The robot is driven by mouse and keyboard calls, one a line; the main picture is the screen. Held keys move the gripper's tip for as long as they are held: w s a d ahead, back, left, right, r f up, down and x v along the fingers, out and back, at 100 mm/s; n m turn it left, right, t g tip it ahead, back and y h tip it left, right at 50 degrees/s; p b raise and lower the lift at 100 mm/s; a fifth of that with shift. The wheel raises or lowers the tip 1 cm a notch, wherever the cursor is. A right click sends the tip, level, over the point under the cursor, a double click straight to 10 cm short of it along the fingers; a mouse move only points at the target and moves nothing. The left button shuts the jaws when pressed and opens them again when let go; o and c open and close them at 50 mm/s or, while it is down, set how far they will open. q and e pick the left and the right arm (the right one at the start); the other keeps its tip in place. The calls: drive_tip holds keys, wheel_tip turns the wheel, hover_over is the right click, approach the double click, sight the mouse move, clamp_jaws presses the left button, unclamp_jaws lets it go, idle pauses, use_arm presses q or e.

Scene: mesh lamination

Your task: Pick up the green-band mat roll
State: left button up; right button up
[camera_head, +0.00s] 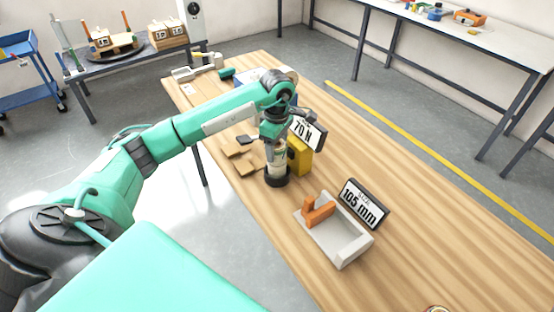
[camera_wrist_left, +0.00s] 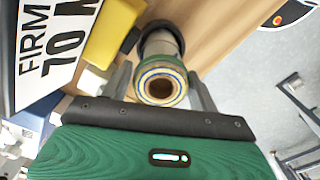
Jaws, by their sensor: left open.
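The green-band mat roll (camera_head: 277,160) stands upright on a dark round base (camera_head: 277,182) on the wooden table. In the left wrist view the mat roll (camera_wrist_left: 160,85) shows its hollow top end, with a green band just behind the rim. My left gripper (camera_head: 276,142) is over the roll, pointing down, and hides its top in the head view. In the left wrist view the open fingers of my left gripper (camera_wrist_left: 159,78) appear on either side of the roll, with gaps. My right gripper is not in view.
A yellow block (camera_head: 299,156) with a "70 N" sign (camera_head: 308,132) stands close to the roll. Brown flat pieces (camera_head: 240,158) lie to the left. A grey tray with an orange part (camera_head: 319,211) and a "105 mm" sign (camera_head: 363,203) sit nearer. The table's right side is clear.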

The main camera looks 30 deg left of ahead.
use_arm(q)
drive_tip(key=shift+d+f+p, duration=0.1)
drive_tip(key=shift+f+p, duration=0.2)
drive_tip(key=shift+f, duration=1.25)
drive_tip(key=c, duration=0.9)
drive_tip(key=shift+r, duration=0.15)
drive_tip(key=shift+c, duration=0.2)
